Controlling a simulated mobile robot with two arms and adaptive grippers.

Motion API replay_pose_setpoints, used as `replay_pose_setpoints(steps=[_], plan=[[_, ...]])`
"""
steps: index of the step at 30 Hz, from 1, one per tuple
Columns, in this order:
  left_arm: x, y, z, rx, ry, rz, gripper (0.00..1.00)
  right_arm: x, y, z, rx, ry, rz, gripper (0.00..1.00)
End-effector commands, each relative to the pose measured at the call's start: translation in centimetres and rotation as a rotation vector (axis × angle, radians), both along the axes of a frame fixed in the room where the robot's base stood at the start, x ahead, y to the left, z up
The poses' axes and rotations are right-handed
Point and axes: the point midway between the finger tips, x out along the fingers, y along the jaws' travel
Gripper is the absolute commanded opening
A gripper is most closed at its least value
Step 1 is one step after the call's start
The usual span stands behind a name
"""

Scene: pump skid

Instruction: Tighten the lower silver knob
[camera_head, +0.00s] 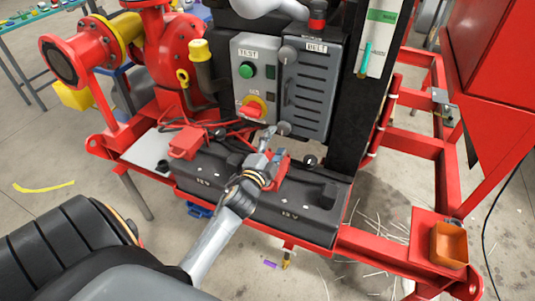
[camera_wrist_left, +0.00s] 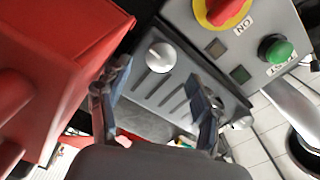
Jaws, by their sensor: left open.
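The lower silver knob (camera_head: 283,128) sits near the bottom of the grey louvred cover labelled BELT (camera_head: 308,90). In the left wrist view, a round silver knob (camera_wrist_left: 159,57) shows beyond and between my fingertips, apart from them. My left gripper (camera_head: 270,143) is just below and left of the lower knob in the head view. It is open and empty, and its two fingers also show in the left wrist view (camera_wrist_left: 160,72). The upper silver knob (camera_head: 287,54) is at the cover's top. My right gripper is not in view.
A control box with a green TEST button (camera_head: 246,70) and a red switch (camera_head: 252,111) adjoins the cover on the left. Black batteries (camera_head: 300,205) with red terminal covers (camera_head: 187,143) lie below my gripper. An orange bin (camera_head: 448,244) stands at right.

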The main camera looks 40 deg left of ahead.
Motion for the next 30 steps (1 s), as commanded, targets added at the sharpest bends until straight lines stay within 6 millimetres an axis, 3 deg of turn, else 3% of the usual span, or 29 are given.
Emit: replay_pose_setpoints(steps=[6,11,30], plan=[[-4.2,-1.0,-0.1,0.0,0.002,0.001,0.65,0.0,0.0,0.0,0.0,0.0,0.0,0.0],[-5.9,-1.4,0.0,0.001,0.001,0.001,0.65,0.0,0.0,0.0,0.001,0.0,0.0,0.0],[-6.3,-1.5,0.0,0.0,-0.001,0.0,0.65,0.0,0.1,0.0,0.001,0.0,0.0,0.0]])
